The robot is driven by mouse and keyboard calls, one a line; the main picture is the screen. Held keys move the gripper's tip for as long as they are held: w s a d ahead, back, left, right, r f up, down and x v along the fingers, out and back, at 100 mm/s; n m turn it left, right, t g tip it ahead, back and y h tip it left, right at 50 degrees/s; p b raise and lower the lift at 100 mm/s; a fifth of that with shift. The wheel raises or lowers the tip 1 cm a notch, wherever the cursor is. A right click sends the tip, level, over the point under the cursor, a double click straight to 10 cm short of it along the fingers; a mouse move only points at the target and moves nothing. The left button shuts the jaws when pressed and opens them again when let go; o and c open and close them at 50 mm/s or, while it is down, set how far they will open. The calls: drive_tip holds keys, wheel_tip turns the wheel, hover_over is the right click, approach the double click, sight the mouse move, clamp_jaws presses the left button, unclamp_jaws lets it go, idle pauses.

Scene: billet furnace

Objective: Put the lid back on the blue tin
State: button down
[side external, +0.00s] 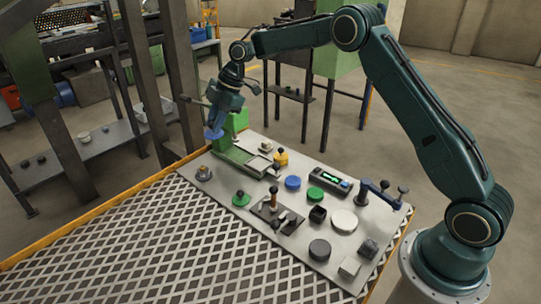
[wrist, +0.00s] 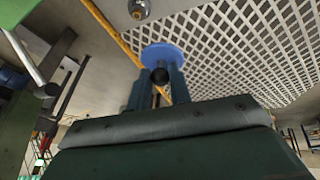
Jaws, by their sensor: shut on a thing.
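My gripper (side external: 215,122) is at the far left end of the metal plate, above its surface. It is shut on the dark knob (wrist: 160,75) of a blue round lid (side external: 213,134), which also shows in the wrist view (wrist: 165,53) beyond the fingertips (wrist: 158,90). A low blue round thing (side external: 292,182) sits near the middle of the plate, well to the right of the lid. It may be the blue tin; its top is too small to tell whether it is open.
Beside the gripper stands a green block with a rail (side external: 238,155).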

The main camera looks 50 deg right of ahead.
drive_tip(key=s+d+f+n+g, duration=0.1)
drive_tip(key=s+d+f+n, duration=0.2)
drive_tip(key=s+d+f, duration=0.2)
drive_tip(key=s+d+f+n+g+y, duration=0.1)
drive_tip(key=s+d+f, duration=0.4)
drive_tip(key=s+d, duration=0.6)
drive_tip(key=shift+s+f+n, duration=0.4)
drive_tip(key=shift+n, duration=0.5)
drive_tip(key=shift+a+f, duration=0.1)
drive_tip(key=shift+f, duration=0.05)
drive_tip(key=shift+f, duration=3)
drive_tip(key=shift+f, duration=0.2)
drive_tip(key=c, duration=0.7)
unclamp_jaws()
drive_tip(key=shift+r, duration=0.15)
